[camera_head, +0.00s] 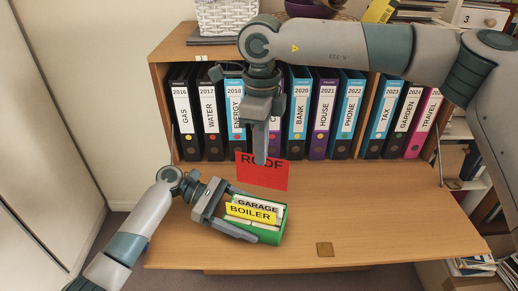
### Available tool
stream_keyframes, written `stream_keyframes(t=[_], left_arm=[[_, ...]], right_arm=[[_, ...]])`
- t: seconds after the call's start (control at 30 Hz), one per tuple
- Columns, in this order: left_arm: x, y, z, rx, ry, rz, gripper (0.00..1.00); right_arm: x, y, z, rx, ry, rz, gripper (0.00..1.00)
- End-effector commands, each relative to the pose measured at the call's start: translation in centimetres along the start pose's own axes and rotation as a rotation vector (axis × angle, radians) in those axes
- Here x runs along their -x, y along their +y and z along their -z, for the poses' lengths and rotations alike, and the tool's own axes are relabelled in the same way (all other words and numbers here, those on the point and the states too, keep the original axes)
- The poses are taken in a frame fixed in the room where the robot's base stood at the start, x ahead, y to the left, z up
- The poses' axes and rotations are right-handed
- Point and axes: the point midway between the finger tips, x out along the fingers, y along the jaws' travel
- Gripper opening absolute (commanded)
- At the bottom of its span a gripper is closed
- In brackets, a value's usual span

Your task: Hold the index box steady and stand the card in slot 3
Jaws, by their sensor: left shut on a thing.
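The green index box (266,236) sits on the lowered desk flap, turned at an angle. Inside it stand a white card marked GARAGE (257,203) and a yellow card marked BOILER (249,212). My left gripper (243,216) is shut on the box, with a finger along each side. The red card marked ROOF (263,178) hangs upright, above and behind the box. My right gripper (261,155) points down at the card's top edge, and its finger covers part of the lettering. The slots themselves are too small to tell apart.
A row of labelled binders (300,115) stands in the bureau behind the card. A white basket (227,17) and a dark bowl (310,9) are on top. The desk flap (380,210) is clear on the right, apart from a small brass plate (325,249).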

Motion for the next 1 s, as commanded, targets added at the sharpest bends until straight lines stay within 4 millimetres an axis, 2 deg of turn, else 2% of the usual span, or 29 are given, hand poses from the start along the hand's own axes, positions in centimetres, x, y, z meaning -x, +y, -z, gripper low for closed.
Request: stream_keyframes(t=[0.37, 1.0], left_arm=[[0.0, 0.0, -0.1, 0.0, 0.0, -0.001, 0.62], [0.0, 0.0, -0.1, 0.0, 0.0, -0.001, 0.62]], right_arm=[[-1.1, 0.0, 0.0, 0.0, 0.001, -0.002, 0.0], [-5.7, 0.0, 0.0, 0.0, 0.0, -0.001, 0.0]])
